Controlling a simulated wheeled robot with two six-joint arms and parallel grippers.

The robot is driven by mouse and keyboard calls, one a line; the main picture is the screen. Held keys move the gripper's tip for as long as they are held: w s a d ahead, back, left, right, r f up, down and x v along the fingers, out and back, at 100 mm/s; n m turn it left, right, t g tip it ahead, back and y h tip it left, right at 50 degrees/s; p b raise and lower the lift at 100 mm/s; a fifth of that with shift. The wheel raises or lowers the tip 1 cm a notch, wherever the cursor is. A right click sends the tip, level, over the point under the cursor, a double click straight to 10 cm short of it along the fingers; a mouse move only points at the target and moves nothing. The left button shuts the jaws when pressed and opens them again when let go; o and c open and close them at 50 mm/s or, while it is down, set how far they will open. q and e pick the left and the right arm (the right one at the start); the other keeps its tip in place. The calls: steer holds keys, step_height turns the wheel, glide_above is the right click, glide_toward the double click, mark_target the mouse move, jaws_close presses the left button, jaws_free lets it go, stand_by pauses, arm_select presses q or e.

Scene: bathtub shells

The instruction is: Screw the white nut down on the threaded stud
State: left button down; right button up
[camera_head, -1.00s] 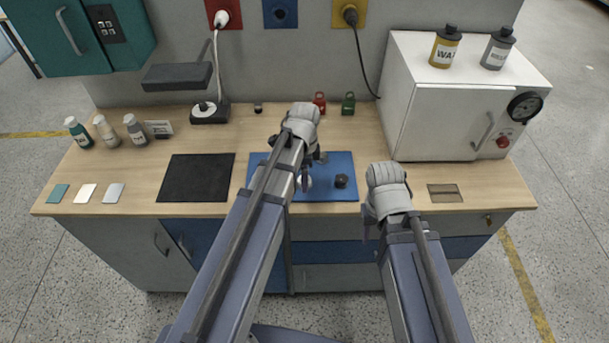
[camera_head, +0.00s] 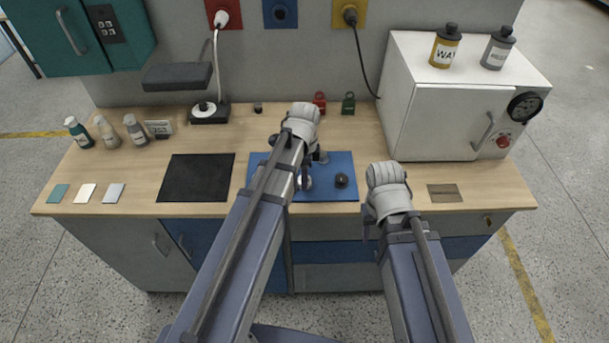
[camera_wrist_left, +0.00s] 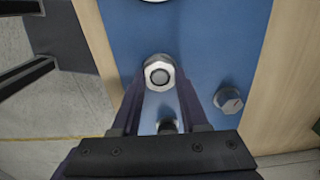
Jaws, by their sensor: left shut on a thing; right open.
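The white nut (camera_wrist_left: 159,74) sits around the top of the threaded stud (camera_wrist_left: 158,76) on the blue mat (camera_wrist_left: 210,45) in the left wrist view. My left gripper (camera_wrist_left: 160,82) is shut on the nut, with one finger on each side. In the head view my left gripper (camera_head: 305,180) is over the blue mat (camera_head: 335,168), and its arm hides much of the nut. How far down the stud the nut sits cannot be told. My right gripper (camera_head: 368,230) is open and empty in front of the bench's front edge.
A dark knob (camera_head: 341,180) stands on the mat to the right, also in the left wrist view (camera_wrist_left: 228,99). A black mat (camera_head: 195,178) lies left. A white cabinet (camera_head: 440,120) stands right. Red (camera_head: 319,102) and green (camera_head: 348,104) padlock-like items stand behind.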

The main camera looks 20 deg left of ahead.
arm_select(q)
steer(key=m, duration=0.6)
steer(key=shift+m, duration=0.3)
steer(key=m, duration=0.6)
steer(key=shift+c, duration=1.7)
jaws_free()
steer(key=shift+c, duration=0.2)
steer(key=shift+c, duration=0.6)
